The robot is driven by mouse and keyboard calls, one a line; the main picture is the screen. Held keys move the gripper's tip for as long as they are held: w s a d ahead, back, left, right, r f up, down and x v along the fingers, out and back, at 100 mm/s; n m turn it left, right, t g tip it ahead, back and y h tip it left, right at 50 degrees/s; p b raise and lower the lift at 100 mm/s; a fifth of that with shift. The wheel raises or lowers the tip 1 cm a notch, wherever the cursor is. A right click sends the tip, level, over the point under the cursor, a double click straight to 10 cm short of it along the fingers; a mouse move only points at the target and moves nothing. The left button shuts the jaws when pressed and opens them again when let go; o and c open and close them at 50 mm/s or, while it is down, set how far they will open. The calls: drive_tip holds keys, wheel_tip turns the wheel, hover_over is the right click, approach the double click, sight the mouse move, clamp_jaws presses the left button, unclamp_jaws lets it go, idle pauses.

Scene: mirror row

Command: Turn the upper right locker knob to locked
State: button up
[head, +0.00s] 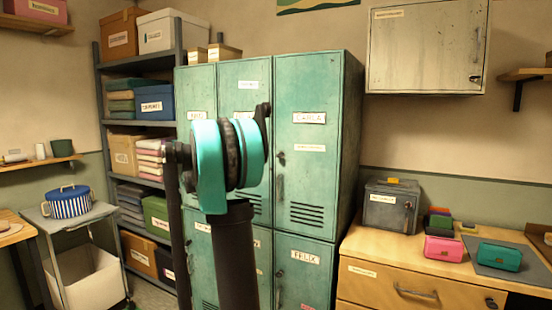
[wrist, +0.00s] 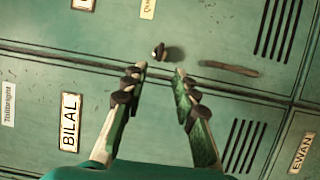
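The teal upper right locker door (head: 309,95) carries a name label that I read as Carla. Its small dark knob (head: 281,158) sits at the door's left edge, above a long handle (head: 280,188). In the wrist view, which is turned sideways, the knob (wrist: 158,52) is just beyond my gripper (wrist: 157,72), roughly in line with the gap between the fingertips. The handle (wrist: 228,68) lies to its right. My gripper is open and empty, with the fingers apart on either side. No contact with the knob shows. In the head view my arm hides the gripper.
The Bilal door (wrist: 30,100) adjoins across a seam, with the Ewan label (wrist: 303,150) below it. A wooden desk (head: 375,255) with a grey box (head: 390,207) stands right of the lockers. Shelves (head: 150,123) and a cart (head: 75,220) stand left.

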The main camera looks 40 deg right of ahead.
sight(276, 156)
drive_tip(key=d, duration=1)
drive_tip(key=shift+w, duration=0.4)
drive_tip(key=shift+c, duration=0.5)
clamp_jaws()
